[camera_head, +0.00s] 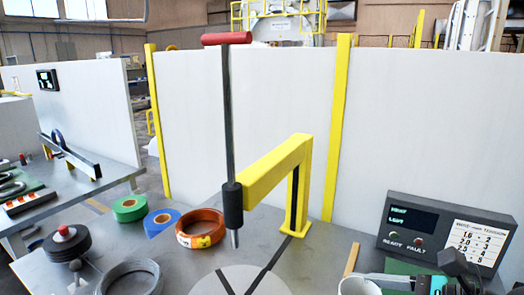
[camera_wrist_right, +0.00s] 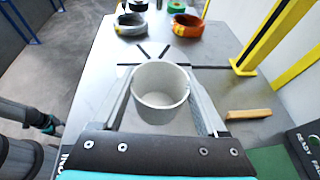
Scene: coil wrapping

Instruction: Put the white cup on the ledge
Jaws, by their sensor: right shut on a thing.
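The white cup (camera_wrist_right: 160,92) is upright between the two fingers of my right gripper (camera_wrist_right: 162,100), which is shut on it. Its open rim faces the wrist camera and its inside looks empty. In the head view only part of the cup (camera_head: 358,287) shows at the bottom edge, with my right gripper (camera_head: 392,281) beside it. I cannot tell which surface is the ledge. My left gripper is not in the head view.
A yellow post with an arm (camera_head: 298,190) and a red-handled rod (camera_head: 229,120) rise over the table. An orange coil (camera_head: 200,228), grey coil (camera_head: 130,278), and green (camera_head: 130,208) and blue (camera_head: 161,222) rolls lie left. A control box (camera_head: 445,235) and wooden strip (camera_head: 351,260) are right.

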